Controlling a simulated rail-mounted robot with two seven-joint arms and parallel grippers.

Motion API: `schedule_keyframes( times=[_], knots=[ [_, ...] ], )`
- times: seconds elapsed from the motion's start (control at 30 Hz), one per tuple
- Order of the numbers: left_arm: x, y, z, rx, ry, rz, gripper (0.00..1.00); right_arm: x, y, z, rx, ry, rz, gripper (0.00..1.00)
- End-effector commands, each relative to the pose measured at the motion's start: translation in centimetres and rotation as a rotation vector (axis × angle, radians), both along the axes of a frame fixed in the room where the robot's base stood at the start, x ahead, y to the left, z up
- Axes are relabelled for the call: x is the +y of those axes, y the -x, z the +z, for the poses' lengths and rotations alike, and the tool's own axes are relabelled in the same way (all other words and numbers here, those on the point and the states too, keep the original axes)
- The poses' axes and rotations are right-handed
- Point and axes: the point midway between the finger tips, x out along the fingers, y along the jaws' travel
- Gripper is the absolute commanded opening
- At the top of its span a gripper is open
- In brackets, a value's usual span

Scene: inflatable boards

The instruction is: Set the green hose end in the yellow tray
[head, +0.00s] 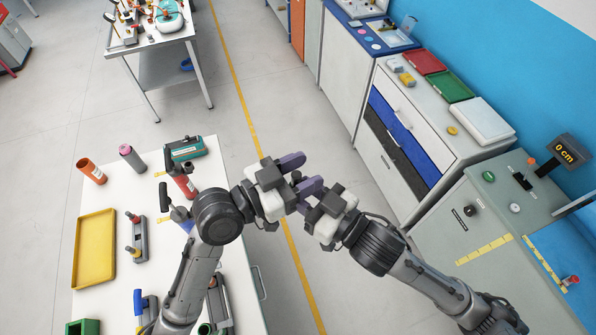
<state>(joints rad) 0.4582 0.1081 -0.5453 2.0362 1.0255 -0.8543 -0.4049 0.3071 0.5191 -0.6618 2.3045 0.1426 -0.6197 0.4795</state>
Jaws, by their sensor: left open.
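The yellow tray (95,249) lies on the white table at the left and looks empty. I cannot clearly make out the green hose end; a small green part (205,328) shows beside my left forearm at the bottom edge, mostly hidden. My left gripper (299,174) is open with purple fingers, past the table's right edge and above the floor, well away from the tray. My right gripper (318,207) is close beside it in the picture; its fingers are overlapped, so its opening is unclear.
An orange cup (91,171), a pink-topped cylinder (131,157), a teal box (186,149), a red cylinder (185,186) and a green box (83,327) stand on the white table. Grey cabinets (410,130) line the right. Open floor lies between.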

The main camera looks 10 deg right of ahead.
Motion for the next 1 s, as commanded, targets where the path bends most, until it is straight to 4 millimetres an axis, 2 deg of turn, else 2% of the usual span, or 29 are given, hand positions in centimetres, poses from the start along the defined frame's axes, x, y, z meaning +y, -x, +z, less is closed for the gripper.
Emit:
schedule_keyframes(
  times=[0.13,0.67,0.7,1.0],
  knots=[
    [0.01,-0.01,0.0,0.0,0.0,0.0,0.5,0.0,0.0,0.02,0.0,0.0,0.0,0.1],
    [0.01,0.04,0.0,0.0,0.0,-0.001,0.0,-0.01,-0.02,0.01,0.0,0.0,0.0,0.1],
    [0.0,0.04,0.01,0.0,0.0,-0.001,0.0,-0.01,-0.02,0.01,0.0,0.0,-0.001,0.33],
    [0.01,0.01,0.01,0.0,0.0,0.0,0.0,0.04,0.02,0.0,0.0,0.0,0.001,0.62]
  ],
)
